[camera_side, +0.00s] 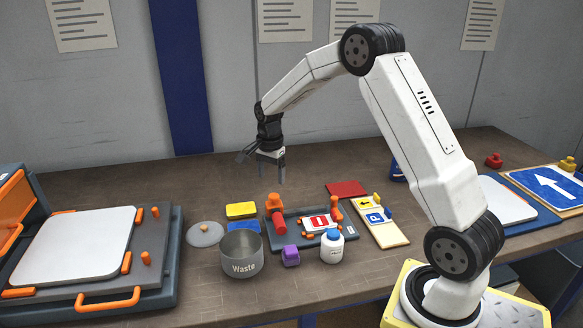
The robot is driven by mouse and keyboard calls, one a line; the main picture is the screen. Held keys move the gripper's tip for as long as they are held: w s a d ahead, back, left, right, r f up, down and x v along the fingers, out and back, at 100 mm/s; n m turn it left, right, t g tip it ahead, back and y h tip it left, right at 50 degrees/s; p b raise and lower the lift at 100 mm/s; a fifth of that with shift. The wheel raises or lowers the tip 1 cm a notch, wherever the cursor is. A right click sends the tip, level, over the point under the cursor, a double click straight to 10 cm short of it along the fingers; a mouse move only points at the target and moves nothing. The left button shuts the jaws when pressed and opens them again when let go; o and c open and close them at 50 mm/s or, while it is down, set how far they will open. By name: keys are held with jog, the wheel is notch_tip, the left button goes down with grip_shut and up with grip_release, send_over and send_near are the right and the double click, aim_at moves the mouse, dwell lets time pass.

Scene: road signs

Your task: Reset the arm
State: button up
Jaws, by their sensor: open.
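My gripper (271,176) hangs at the end of my white arm, pointing down above the back middle of the brown table (140,185). Its fingers are apart and nothing shows between them. It is above and behind the small work fixture (345,228), clear of the objects around it. The arm is bent, with its elbow high and its forearm reaching to the left.
Below stand a grey waste pot (241,262), a yellow block (241,210), a white bottle with blue cap (332,249) and a purple block (290,256). A press (165,235) fills the left. Sign boards (550,188) lie right. The table's back middle is free.

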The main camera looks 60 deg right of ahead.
jog(key=shift+r, duration=0.7)
jog(key=shift+s+a, duration=0.1)
jog(key=shift+a, duration=0.1)
jog(key=s+a+f+n+t, duration=0.1)
jog(key=s+a+n+t, duration=0.1)
jog(key=s+a+n, duration=1.5)
jog(key=shift+s+a+f+n+t, duration=0.2)
jog(key=shift+s+f+n+t, duration=0.25)
jog(key=shift+s, duration=0.5)
